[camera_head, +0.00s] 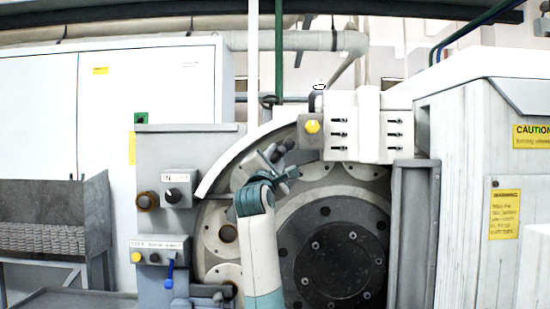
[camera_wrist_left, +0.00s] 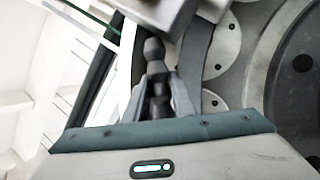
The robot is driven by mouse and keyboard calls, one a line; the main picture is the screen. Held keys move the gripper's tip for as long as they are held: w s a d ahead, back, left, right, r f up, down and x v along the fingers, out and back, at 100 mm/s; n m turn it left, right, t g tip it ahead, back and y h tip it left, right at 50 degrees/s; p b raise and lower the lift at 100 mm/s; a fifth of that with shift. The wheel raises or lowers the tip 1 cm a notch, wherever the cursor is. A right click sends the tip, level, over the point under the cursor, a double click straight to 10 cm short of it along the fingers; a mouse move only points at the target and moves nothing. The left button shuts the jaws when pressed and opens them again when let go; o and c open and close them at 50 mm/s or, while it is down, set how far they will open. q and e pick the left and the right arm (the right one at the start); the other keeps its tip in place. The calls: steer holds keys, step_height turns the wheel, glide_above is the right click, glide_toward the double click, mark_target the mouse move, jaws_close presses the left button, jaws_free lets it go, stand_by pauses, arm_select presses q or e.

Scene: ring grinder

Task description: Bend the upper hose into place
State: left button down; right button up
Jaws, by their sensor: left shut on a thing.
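My left arm rises in front of the ring grinder (camera_head: 212,215), and my left gripper (camera_head: 280,158) is at the upper left of the grinder's round face, just below the white and grey head block (camera_head: 368,125). In the left wrist view, the two fingers of my left gripper (camera_wrist_left: 158,100) are closed around a dark, jointed piece with a rounded end, which I take to be the upper hose (camera_wrist_left: 154,50). The hose points up toward the grey block above it. In the head view the hose is small and mostly hidden by the gripper. My right gripper is not in view.
The dark round chuck (camera_head: 340,262) lies right of my arm. A control panel with a black switch (camera_head: 178,190) and a blue lever (camera_head: 170,272) stands left. A grey upright (camera_head: 408,235) and white cabinet (camera_head: 465,200) bound the right. A grey bin (camera_head: 50,215) stands far left.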

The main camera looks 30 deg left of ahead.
arm_select(q)
steer(key=c, duration=1.5)
jaws_free()
steer(key=shift+f, duration=0.1)
steer(key=shift+s+d+f, duration=0.15)
steer(key=shift+s, duration=0.15)
steer(key=shift+b+v, duration=3.4)
steer(key=shift+v, duration=4.9)
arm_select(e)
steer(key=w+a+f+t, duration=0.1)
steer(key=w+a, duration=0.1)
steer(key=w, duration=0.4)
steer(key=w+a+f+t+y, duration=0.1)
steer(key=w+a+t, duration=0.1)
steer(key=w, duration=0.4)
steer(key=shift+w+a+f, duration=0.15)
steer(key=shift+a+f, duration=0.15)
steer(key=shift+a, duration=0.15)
